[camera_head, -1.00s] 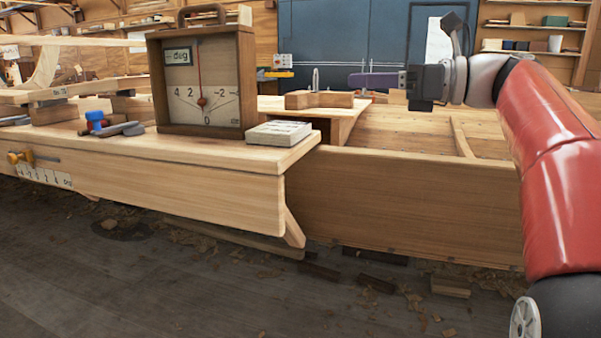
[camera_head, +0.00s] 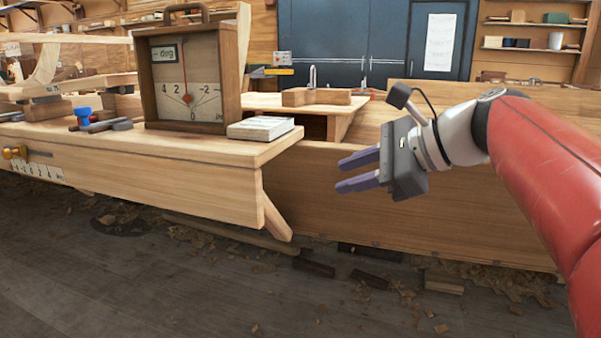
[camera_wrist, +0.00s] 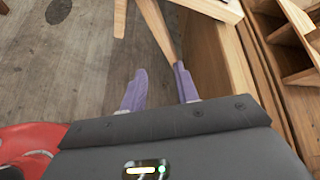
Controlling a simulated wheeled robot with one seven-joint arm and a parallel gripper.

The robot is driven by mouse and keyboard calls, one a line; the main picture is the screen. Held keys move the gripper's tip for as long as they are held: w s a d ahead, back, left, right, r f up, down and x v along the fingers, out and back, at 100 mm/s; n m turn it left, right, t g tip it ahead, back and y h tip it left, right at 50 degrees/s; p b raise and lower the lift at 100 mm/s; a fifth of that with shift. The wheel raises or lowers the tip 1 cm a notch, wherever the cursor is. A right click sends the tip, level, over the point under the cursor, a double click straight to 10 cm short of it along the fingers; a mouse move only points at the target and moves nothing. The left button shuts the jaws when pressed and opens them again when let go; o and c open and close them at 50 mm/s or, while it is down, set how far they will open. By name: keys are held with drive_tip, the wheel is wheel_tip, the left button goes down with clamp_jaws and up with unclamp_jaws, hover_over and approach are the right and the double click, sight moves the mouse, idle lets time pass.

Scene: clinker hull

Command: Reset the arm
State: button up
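My gripper (camera_head: 357,171) is in front of the hull's plank side (camera_head: 390,225), right of the bench end, in the head view. Its two purple fingers are apart with nothing between them. In the wrist view my gripper (camera_wrist: 159,80) points down past the bench end and the plank edge, with bare floor (camera_wrist: 90,70) on the left. My red arm reaches in from the right edge of the head view.
The bench (camera_head: 150,190) on the left holds a wooden dial box (camera_head: 187,75), a pale block (camera_head: 261,128) and a blue-topped tool (camera_head: 83,116). A diagonal brace (camera_head: 277,218) juts below its end. Wood offcuts (camera_head: 370,279) and shavings lie on the open floor.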

drive_tip(key=s+d+f+n+h, duration=0.2)
drive_tip(key=s+f+n, duration=0.3)
drive_tip(key=f, duration=0.3)
drive_tip(key=s+d+f+n+h, duration=0.2)
drive_tip(key=s+f+n+h, duration=0.3)
drive_tip(key=f, duration=0.4)
drive_tip(key=s+d+f+n+h, duration=0.3)
drive_tip(key=s+f+n, duration=0.4)
drive_tip(key=f, duration=0.2)
drive_tip(key=shift+s+g, duration=0.2)
drive_tip(key=shift+g, duration=0.2)
